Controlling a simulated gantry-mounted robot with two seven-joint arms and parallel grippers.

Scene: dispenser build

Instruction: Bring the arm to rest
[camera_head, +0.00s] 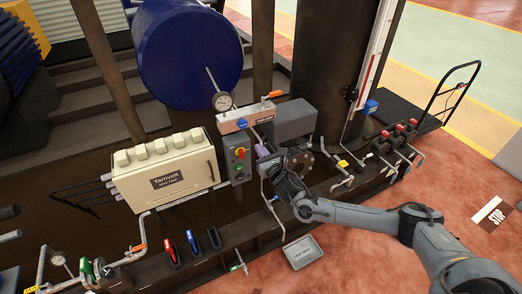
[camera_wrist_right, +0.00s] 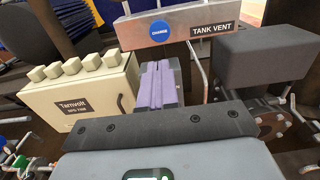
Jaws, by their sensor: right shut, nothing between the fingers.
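My right arm (camera_head: 350,213) reaches in from the lower right of the head view. My right gripper (camera_head: 265,156) is in front of the machine, below the metal panel with the gauge and beside the grey control box with buttons (camera_head: 239,157). In the right wrist view the gripper's lavender fingers (camera_wrist_right: 156,84) are pressed together with nothing between them. They point toward the panel (camera_wrist_right: 185,22) with a blue CHARGE button (camera_wrist_right: 160,31) and a TANK VENT label (camera_wrist_right: 212,27). I cannot tell the exact gap to the panel. My left gripper is not in view.
A cream Tamvolt box (camera_head: 168,172) stands left of the gripper, and a dark grey block (camera_head: 294,120) is close on its right. Pipes and red valves (camera_head: 399,131) line the right ledge. A grey tray (camera_head: 302,252) lies on the floor. Open red floor (camera_head: 400,270) is at the lower right.

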